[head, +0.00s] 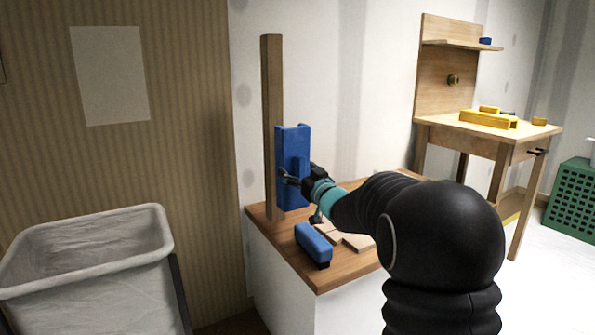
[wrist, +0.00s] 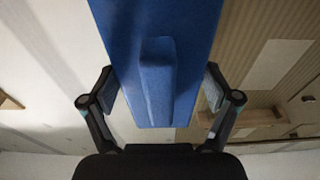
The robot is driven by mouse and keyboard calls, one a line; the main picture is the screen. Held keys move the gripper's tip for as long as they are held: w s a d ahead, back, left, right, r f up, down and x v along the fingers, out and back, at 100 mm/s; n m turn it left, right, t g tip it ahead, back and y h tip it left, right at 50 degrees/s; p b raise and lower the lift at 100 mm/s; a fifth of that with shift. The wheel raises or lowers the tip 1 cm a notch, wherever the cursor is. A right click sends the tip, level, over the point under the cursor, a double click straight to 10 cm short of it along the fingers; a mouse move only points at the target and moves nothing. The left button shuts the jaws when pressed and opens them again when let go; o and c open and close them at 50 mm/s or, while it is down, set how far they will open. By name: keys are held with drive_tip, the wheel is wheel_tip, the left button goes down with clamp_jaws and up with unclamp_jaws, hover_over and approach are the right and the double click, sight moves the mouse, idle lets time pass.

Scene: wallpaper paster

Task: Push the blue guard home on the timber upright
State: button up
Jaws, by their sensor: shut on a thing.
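The timber upright (head: 271,90) is a tall square wooden post standing at the back left of the wooden bench top. The blue guard (head: 291,145) is a long channel piece, held upright close against the lower right side of the post. Whether the post sits inside its channel I cannot tell. My gripper (head: 289,178) is shut on the guard. In the wrist view the guard (wrist: 115,30) runs up between the two fingers of my gripper (wrist: 159,90), with a raised blue rib along its middle. The post is hidden in the wrist view.
A blue block (head: 313,243) with a dark end and flat wooden pieces (head: 357,242) lie on the bench top (head: 330,277) below my arm. A grey bin (head: 85,240) stands at left. A workbench (head: 470,135) with yellow parts and a green crate (head: 570,190) stand at right.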

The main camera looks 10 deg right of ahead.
sight(291, 166)
drive_tip(key=shift+f+p+x, duration=0.2)
drive_tip(key=shift+p+x, duration=0.1)
drive_tip(key=shift+x, duration=1.1)
drive_tip(key=shift+f+p+x, duration=0.25)
drive_tip(key=shift+x, duration=1.2)
drive_tip(key=shift+f+p+x, duration=0.2)
drive_tip(key=shift+p+x, duration=0.2)
drive_tip(key=shift+x, duration=0.85)
drive_tip(key=shift+f+p+x, duration=0.2)
drive_tip(key=shift+p+x, duration=0.2)
drive_tip(key=shift+x, duration=0.85)
drive_tip(key=o, duration=0.9)
drive_tip(key=b+v, duration=0.1)
drive_tip(key=v, duration=0.3)
drive_tip(key=r+b+v, duration=0.1)
drive_tip(key=v, duration=0.2)
drive_tip(key=shift+r+b, duration=0.1)
drive_tip(key=shift+b, duration=0.25)
drive_tip(key=shift+s, duration=0.1)
